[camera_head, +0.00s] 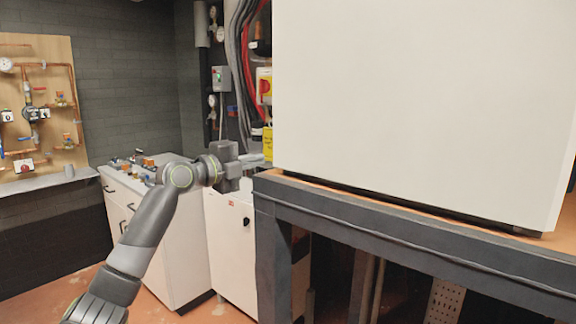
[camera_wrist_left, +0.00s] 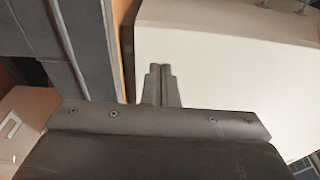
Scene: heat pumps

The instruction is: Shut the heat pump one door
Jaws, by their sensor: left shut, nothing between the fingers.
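A large white box-shaped unit (camera_head: 420,95), apparently the heat pump, stands on a dark metal stand with a wooden top at the right. Its broad plain face fills much of the head view. I cannot tell which panel is the door or how far it stands open. My left gripper (camera_head: 254,158) is near the unit's lower left edge in the head view. In the left wrist view the gripper's two fingers (camera_wrist_left: 161,75) are together and empty, with a white panel (camera_wrist_left: 220,70) behind them. I cannot tell whether they touch it. My right gripper is not in view.
The dark stand (camera_head: 400,235) has a wooden top along its edge. White cabinets (camera_head: 165,245) stand behind my left arm. A wooden board with copper pipes (camera_head: 45,100) hangs at the far left.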

